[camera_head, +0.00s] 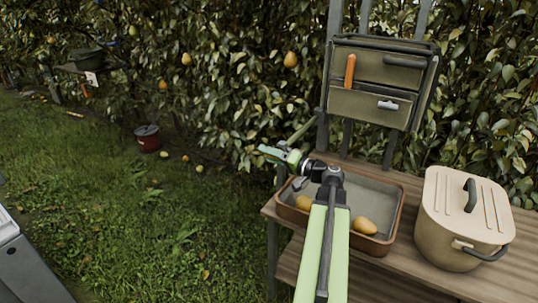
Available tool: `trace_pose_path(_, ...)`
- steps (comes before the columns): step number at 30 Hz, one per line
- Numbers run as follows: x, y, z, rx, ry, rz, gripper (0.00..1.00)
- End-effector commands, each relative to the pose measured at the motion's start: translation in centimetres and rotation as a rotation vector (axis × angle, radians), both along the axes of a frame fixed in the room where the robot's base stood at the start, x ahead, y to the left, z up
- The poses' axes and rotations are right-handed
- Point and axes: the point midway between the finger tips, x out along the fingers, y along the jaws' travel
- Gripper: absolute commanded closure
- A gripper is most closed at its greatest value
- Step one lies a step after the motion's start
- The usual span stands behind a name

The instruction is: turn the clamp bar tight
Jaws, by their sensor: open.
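My gripper (284,148) is open at the end of my green arm, in the air just left of and above the tray on the bench. Nothing shows between its fingers. I cannot pick out the clamp bar for certain. My gripper is apart from both, lower and to the left. A beige lidded pot (447,215) on the right has a dark side handle (487,254).
The brown-rimmed tray (396,196) on the wooden bench (405,279) holds pears (364,225). Leafy trees with hanging pears stand behind. The grass (120,225) left of the bench is mostly clear.

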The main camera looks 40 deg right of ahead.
Motion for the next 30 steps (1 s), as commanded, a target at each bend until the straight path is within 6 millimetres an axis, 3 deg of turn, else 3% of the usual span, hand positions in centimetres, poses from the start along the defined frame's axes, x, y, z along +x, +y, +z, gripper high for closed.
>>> trace_pose_path(2, -0.02, 0.0, 0.0, 0.0, 0.0, 0.0, 0.59)
trace_pose_path(11, -0.03, 0.03, 0.06, 0.0, -0.002, 0.001, 0.99)
trace_pose_path(30, 0.03, 0.15, 0.76, -0.021, 0.089, 0.004, 1.0)
